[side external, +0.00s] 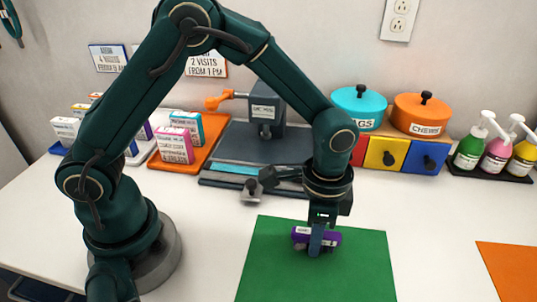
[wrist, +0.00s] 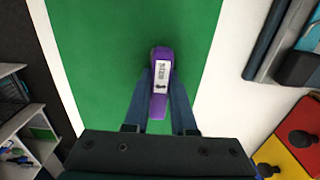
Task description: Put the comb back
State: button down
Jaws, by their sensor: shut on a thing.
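A purple thing with a white printed label (side external: 302,235) is at the middle of the green mat (side external: 275,275). I cannot tell from its shape whether it is the comb. My gripper (side external: 316,246) points straight down over the mat and is shut on this purple thing. In the wrist view, the two fingers (wrist: 160,90) press on either side of the purple thing (wrist: 161,55), whose label faces up and whose rounded far end sticks out beyond the fingertips. Whether it touches the mat is hard to tell. No other comb shows clearly.
Behind the mat stands a dark grey machine (side external: 265,103) with an orange handle. Teal and orange lidded pots (side external: 418,115) stand on coloured drawers (side external: 385,154) at the right. Pump bottles (side external: 497,152) are farther right. Boxes (side external: 175,146) stand at the left.

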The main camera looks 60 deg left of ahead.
jog(key=shift+f, duration=0.1)
jog(key=c, duration=0.7)
grip_release()
jog(key=shift+c, duration=0.2)
notch_tip(320, 180, up, 12)
jog(key=s+a+r+n+t, duration=0.3)
jog(key=s+a+n+t, duration=0.2)
jog(key=s+a+n, duration=0.4)
jog(key=shift+s+a+r+t, duration=0.3)
jog(key=shift+s+a, duration=0.55)
jog(key=shift+a, duration=0.5)
